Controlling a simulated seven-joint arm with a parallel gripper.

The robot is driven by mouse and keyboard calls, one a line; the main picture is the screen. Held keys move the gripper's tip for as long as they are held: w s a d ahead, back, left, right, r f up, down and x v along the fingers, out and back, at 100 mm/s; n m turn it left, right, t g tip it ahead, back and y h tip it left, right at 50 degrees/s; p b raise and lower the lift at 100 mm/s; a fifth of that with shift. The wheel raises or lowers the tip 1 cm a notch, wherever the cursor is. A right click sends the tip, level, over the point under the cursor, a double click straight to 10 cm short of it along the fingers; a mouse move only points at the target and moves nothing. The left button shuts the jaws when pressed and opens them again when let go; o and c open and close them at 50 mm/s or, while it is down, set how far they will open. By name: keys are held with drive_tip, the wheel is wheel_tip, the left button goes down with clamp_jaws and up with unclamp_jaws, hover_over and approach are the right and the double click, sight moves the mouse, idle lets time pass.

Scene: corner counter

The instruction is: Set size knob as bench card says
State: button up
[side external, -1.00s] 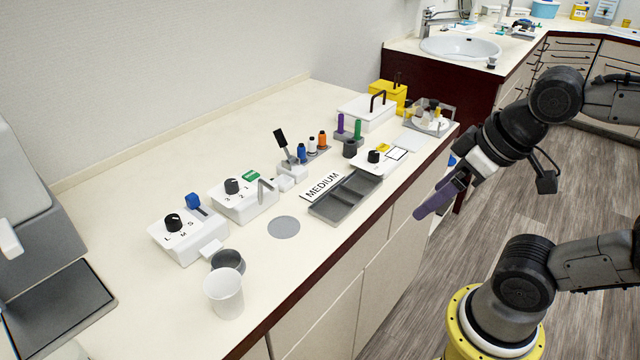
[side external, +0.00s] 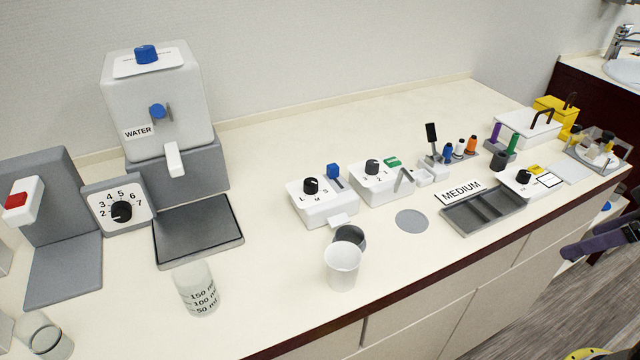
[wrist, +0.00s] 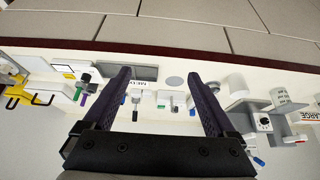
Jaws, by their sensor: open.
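The size knob (side external: 310,185) is a black dial on a white box (side external: 327,211) marked L, M and S, with a blue lever beside it. Its pointer direction is too small to tell. A white card (side external: 461,191) reading MEDIUM lies on the counter behind the grey tray. It also shows in the wrist view (wrist: 127,85), partly behind a finger. My gripper (wrist: 160,75) is open and empty, high over the counter's front side. In the side external view only its dark purple fingers (side external: 600,240) show at the right edge, well away from the knob.
A water dispenser (side external: 155,105) and beaker (side external: 196,288) are left.

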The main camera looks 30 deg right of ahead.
drive_tip(key=c, duration=0.4)
drive_tip(key=w+a+r+n+y, duration=0.1)
drive_tip(key=w+a+r+n, duration=0.3)
drive_tip(key=w+r, duration=0.5)
drive_tip(key=w+a+r+n+y, duration=0.25)
drive_tip(key=w+r+n, duration=0.35)
drive_tip(key=w, duration=0.5)
drive_tip(key=n+g, duration=0.2)
drive_tip(key=g, duration=0.1)
hover_over(311, 181)
drive_tip(key=s+d, duration=0.3)
drive_tip(key=d, duration=0.2)
wheel_tip(311, 181, down, 14)
drive_tip(key=r, duration=0.1)
drive_tip(key=shift+y, duration=0.25)
drive_tip(key=x, duration=1.3)
drive_tip(key=shift+s+f, duration=0.1)
drive_tip(key=shift+f, duration=0.1)
